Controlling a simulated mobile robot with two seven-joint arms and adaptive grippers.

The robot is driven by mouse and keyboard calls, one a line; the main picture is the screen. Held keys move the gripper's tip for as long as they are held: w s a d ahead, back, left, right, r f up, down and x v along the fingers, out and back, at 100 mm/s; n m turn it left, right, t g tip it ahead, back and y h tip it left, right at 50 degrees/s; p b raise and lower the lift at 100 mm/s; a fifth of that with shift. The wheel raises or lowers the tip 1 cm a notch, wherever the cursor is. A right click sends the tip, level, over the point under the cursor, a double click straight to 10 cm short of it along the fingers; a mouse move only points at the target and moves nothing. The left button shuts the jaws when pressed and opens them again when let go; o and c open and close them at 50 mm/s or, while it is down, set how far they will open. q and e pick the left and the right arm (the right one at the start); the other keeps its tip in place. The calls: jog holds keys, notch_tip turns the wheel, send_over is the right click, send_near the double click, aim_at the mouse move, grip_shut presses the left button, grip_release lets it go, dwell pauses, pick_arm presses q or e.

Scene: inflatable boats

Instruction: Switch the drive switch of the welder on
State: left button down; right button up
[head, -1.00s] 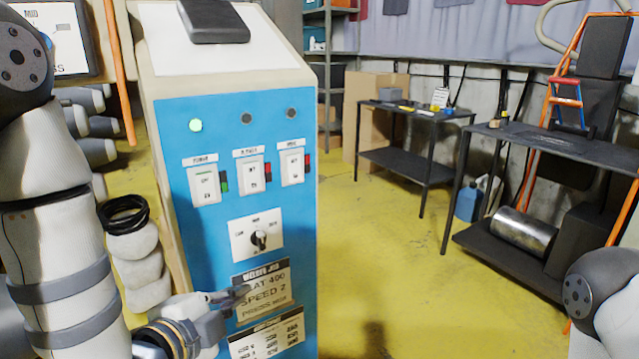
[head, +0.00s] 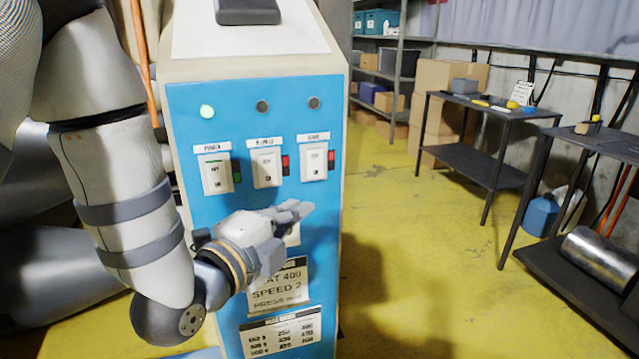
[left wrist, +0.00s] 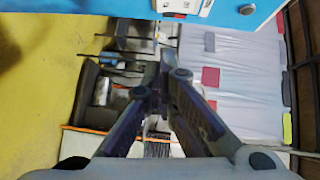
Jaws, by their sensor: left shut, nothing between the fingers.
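The welder (head: 190,240) has a blue front panel with three rocker switches in a row. The right-hand switch (head: 314,161), whose blurred label seems to read drive, has a red marker beside it, and the lamp (head: 314,102) above it is dark. The left switch (head: 216,173) has a green marker and a lit green lamp (head: 207,111). My left gripper (head: 306,208) is shut and empty, just below the right-hand switch, in front of the dial, which it mostly hides. In the left wrist view its fingertips (left wrist: 165,62) are together, below a white switch plate (left wrist: 184,7). My right gripper is out of view.
The middle switch (head: 267,169) stands close beside the right-hand one, with a red marker. Dark tables (head: 470,110) stand along the right wall, and shelves (head: 405,60) stand at the back. The yellow floor (head: 410,220) right of the welder is clear.

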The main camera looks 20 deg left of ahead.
aim_at(315, 164)
pick_arm(q)
jog(key=a+x, duration=0.1)
jog(key=x, duration=0.7)
jog(key=a+b+x, duration=0.1)
jog(key=x, duration=0.4)
jog(key=shift+w+a, duration=0.25)
jog(key=shift+a, duration=0.05)
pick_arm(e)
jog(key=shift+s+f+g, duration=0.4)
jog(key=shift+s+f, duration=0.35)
